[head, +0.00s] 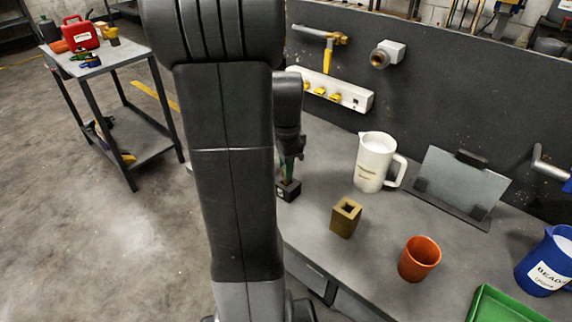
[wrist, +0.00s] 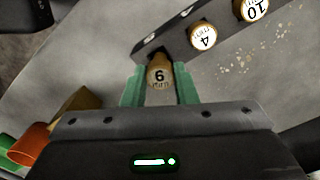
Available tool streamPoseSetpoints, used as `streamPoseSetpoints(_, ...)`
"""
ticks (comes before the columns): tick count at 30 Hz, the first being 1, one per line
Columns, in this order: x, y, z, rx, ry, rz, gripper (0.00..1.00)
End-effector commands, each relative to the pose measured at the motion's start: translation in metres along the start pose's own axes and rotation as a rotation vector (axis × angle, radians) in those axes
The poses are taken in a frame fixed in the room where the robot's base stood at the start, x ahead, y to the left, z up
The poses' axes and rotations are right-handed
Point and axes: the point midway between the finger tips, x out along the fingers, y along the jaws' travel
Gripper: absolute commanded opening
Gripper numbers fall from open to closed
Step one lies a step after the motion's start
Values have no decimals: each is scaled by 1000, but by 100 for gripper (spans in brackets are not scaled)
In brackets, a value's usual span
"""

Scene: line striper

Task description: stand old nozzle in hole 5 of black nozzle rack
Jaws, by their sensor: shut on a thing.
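My gripper (head: 289,168) has green fingers and points down at the black nozzle rack (head: 288,190), most of which my arm hides in the head view. In the wrist view my gripper (wrist: 160,86) is shut on a brass nozzle (wrist: 159,74) with a "6 mm" top. The held nozzle is over the near end of the black rack (wrist: 174,42); I cannot tell whether it sits in a hole or is just above one. Two more nozzles stand in the rack, marked "4 mm" (wrist: 203,37) and "10" (wrist: 253,9).
A brass-coloured square-holed block (head: 346,219), an orange cup (head: 419,261) and a white jug (head: 375,162) stand on the bench to the right. Farther right are a clear panel (head: 458,187), a green tray (head: 500,306) and a blue jug (head: 547,262). A side cart (head: 110,57) stands left.

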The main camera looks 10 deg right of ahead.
Motion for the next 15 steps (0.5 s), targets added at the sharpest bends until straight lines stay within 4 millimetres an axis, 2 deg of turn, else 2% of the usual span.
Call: streamPoseSetpoints(15, 7, 0, 0, 0, 0, 0, 6)
